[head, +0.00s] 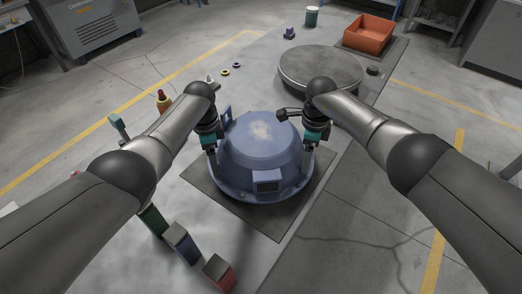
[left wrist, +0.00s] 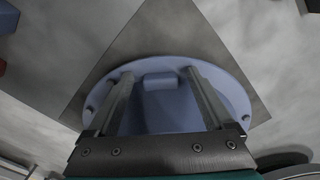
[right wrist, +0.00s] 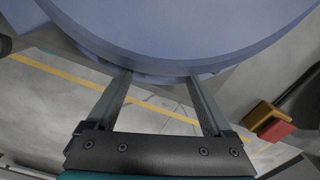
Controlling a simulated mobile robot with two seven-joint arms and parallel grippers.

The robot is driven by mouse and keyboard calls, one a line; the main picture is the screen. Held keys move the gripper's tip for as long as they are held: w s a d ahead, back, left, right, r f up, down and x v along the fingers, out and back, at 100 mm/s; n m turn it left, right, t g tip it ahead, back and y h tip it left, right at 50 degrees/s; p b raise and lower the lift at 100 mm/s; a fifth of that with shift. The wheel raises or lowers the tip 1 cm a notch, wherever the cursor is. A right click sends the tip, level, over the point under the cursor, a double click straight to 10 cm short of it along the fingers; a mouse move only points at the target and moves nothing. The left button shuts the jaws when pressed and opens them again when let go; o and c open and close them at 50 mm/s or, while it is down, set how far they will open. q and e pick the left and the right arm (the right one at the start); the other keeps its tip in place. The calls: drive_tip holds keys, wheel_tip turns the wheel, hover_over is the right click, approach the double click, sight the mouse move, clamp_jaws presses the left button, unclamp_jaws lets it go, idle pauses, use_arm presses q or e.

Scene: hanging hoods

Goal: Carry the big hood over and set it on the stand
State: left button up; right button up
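The big hood (head: 258,142) is a blue dome with a wide flange and a small framed box on its front. It sits upright on a dark square mat. My left gripper (head: 212,166) points down at the hood's left side; in the left wrist view its fingers are apart over the blue hood (left wrist: 163,118). My right gripper (head: 307,163) is at the hood's right side, fingers apart, with the hood's edge (right wrist: 190,35) by the fingertips. I cannot tell whether either touches it. The stand is probably the round grey platform (head: 320,68) behind and right.
An orange bin (head: 369,33) and a small dark puck (head: 372,71) are near the platform. Small bottles and rings lie behind my left arm. Several coloured blocks, one red (head: 219,272), stand front left. A grey cabinet (head: 88,25) is at the back left. The platform top is bare.

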use_arm(q)
clamp_jaws()
use_arm(e)
clamp_jaws()
drive_tip(key=shift+r, duration=0.1)
idle(0.4)
